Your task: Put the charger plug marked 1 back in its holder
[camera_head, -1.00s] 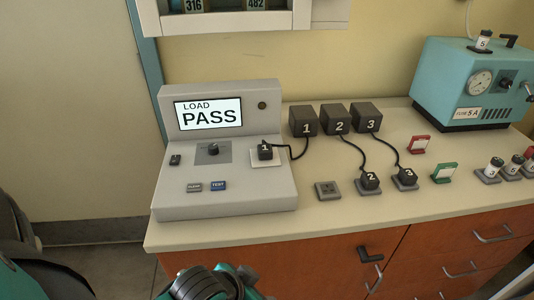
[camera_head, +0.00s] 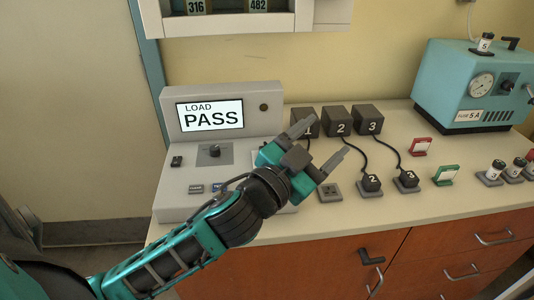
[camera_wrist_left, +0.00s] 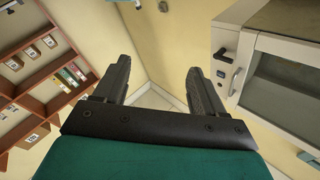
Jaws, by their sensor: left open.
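The grey tester (camera_head: 228,95) reads LOAD PASS on its screen. Plug 1 and its socket on the tester's right side are hidden behind my left gripper. The charger box marked 1 (camera_head: 299,113) is partly covered by a finger. An empty dark holder (camera_head: 330,191) lies on the counter, left of plug 2 (camera_head: 371,183) and plug 3 (camera_head: 407,180), which sit in their holders. My left gripper (camera_head: 329,137) is open over the tester's right edge, its fingers apart and empty. In the left wrist view the gripper (camera_wrist_left: 155,75) also shows nothing between its fingers. My right gripper is out of view.
Charger boxes 2 (camera_head: 340,119) and 3 (camera_head: 369,119) stand at the back, with cables to their plugs. A teal fuse device (camera_head: 468,85) stands at the right. Red (camera_head: 419,147) and green (camera_head: 446,175) stands and several fuses are nearby. A shelf (camera_head: 240,22) overhangs the back.

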